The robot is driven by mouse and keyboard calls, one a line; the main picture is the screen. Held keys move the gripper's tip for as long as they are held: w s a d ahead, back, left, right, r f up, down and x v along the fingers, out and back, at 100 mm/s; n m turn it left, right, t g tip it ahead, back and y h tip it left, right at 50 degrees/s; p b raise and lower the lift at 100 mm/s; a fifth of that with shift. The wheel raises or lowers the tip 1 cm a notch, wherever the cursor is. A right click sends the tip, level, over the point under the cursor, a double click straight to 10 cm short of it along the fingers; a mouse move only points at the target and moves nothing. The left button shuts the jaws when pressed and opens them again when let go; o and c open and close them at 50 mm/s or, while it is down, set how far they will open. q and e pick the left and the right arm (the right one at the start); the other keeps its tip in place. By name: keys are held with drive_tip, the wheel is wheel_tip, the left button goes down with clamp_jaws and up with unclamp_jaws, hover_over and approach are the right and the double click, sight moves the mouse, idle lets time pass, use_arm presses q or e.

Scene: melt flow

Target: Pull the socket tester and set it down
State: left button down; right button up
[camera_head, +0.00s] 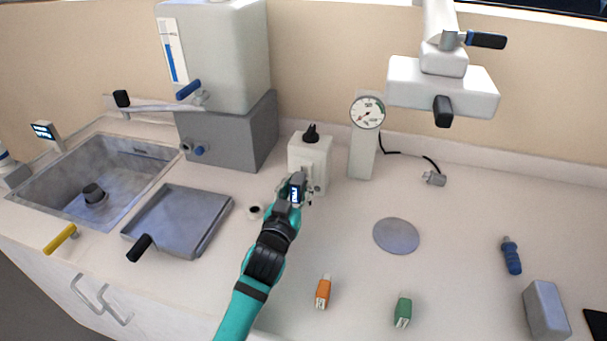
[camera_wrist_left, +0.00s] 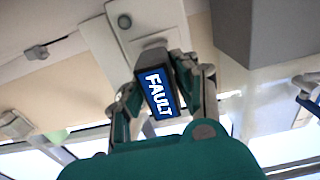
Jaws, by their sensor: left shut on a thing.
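The socket tester (camera_wrist_left: 158,92) is a dark block whose blue screen reads "FAULT" in the left wrist view. In the head view the tester (camera_head: 295,193) shows small at the front of a white socket box (camera_head: 309,150) with a black knob on top. My left gripper (camera_head: 296,197) is shut on the tester, its fingers on both sides of it in the left wrist view (camera_wrist_left: 163,95). The tester is at the box's face; I cannot tell whether it is still plugged in. My right gripper is not in view.
A gauge post (camera_head: 363,150) stands right of the box. A grey plate (camera_head: 396,236), an orange plug (camera_head: 323,291), a green plug (camera_head: 402,309) and a blue-handled tool (camera_head: 511,256) lie on the counter. A tray (camera_head: 190,215) and sink (camera_head: 130,165) are left. Bare counter lies between these things.

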use_arm(q)
drive_tip(key=shift+p+v, duration=0.45)
drive_tip(key=shift+v, duration=0.45)
